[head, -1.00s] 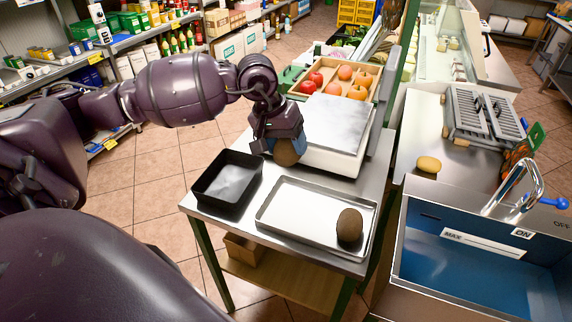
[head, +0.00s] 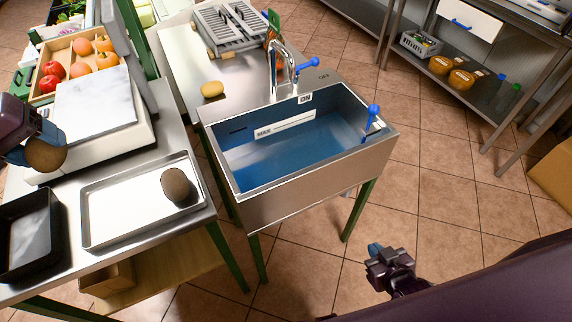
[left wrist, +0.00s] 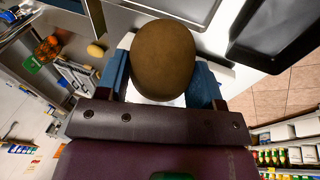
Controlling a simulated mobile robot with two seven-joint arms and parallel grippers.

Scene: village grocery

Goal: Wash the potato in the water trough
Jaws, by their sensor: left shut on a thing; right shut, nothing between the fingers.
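A dark brown, rounded potato (head: 46,154) is between the fingers of my left gripper (head: 40,140), above the front left of the white scale. It fills the middle of the left wrist view (left wrist: 163,60). A second brown potato (head: 178,186) lies on the shallow metal tray (head: 118,236). A yellow potato-like thing (head: 212,89) lies on the counter left of the water trough (head: 310,184). The trough has steel walls, a blue inside and a MAX label; I cannot tell its water level. My right gripper (head: 378,250) is shut and empty, over the floor in front of it.
A tap (head: 284,72) with a blue lever stands at the trough's back; another blue lever (head: 372,116) is at its right. The scale (head: 98,104), a fruit crate (head: 52,95) and a black tray (head: 28,262) crowd the left table. Floor is free right of the trough.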

